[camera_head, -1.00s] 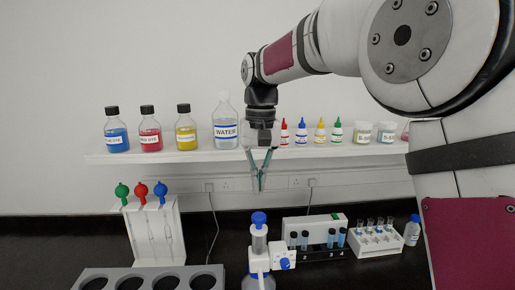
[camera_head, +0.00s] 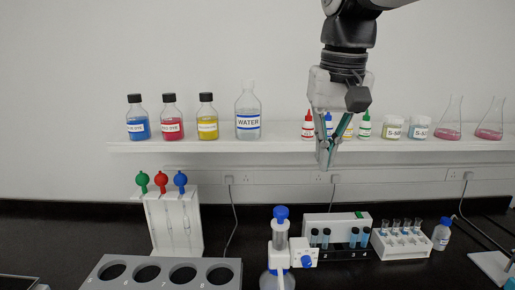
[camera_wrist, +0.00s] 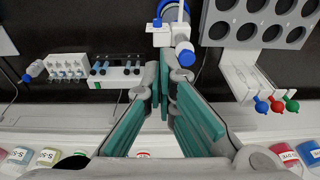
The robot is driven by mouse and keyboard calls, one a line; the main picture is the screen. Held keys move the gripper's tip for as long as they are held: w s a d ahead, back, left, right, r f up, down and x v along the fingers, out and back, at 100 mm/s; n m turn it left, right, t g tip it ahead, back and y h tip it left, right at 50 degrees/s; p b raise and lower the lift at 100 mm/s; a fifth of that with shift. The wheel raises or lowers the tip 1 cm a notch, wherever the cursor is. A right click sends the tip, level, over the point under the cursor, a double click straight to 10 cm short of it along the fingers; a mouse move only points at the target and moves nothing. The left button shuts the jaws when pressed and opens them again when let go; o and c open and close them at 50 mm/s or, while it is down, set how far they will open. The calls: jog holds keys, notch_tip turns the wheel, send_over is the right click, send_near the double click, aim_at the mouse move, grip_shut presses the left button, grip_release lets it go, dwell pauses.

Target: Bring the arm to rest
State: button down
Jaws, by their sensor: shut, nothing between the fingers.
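My gripper (camera_head: 325,160) hangs from my arm in front of the wall shelf in the head view, fingers pointing down. It partly hides the small coloured-cap bottles behind it. Its fingers with green pads meet at the tips and hold nothing. In the wrist view the gripper (camera_wrist: 164,75) points over the bench, tips together just below the blue-topped dispenser in the picture.
The shelf (camera_head: 200,147) holds a WATER bottle (camera_head: 248,112), dye bottles and flasks. On the black bench stand a dispenser (camera_head: 280,245), a pipette stand (camera_head: 158,225), a grey holed rack (camera_head: 105,285), a vial rack (camera_head: 345,253) and a white tube rack (camera_head: 402,245).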

jog(key=s+d+f+t, duration=0.2)
jog(key=s+f, duration=0.3)
jog(key=s, duration=0.3)
jog(key=s+d+f+t, duration=0.1)
jog(key=s+d+f, duration=0.4)
jog(key=s, duration=0.3)
jog(key=shift+s+f+t, duration=0.35)
jog(key=shift+s+t, duration=0.05)
